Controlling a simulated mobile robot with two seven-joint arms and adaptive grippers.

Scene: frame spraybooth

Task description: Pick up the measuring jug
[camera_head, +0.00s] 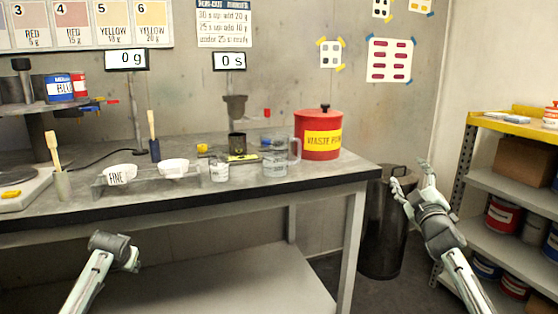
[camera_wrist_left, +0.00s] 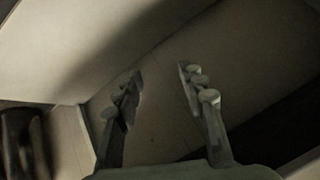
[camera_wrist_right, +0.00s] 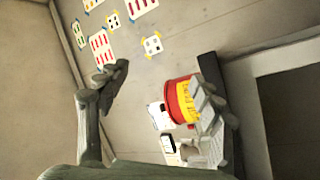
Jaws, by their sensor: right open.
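The measuring jug (camera_head: 275,161) is a clear, pale vessel with a handle on its right. It stands upright on the workbench, just left of the red waste can, in the head view. My right gripper (camera_head: 411,177) is open and empty, right of the bench end and apart from the jug. Its spread fingers also show in the right wrist view (camera_wrist_right: 158,80). My left gripper (camera_head: 125,252) is low in front of the bench, left of the jug. The left wrist view shows its fingers (camera_wrist_left: 160,75) apart with nothing between them.
The red waste can (camera_head: 321,143) stands right of the jug. A small white cup (camera_head: 219,171), a dark cup (camera_head: 237,143) and white scoops (camera_head: 174,168) are to its left. A dark bin (camera_head: 382,235) stands beyond the bench end, and a shelf unit (camera_head: 520,183) is at right.

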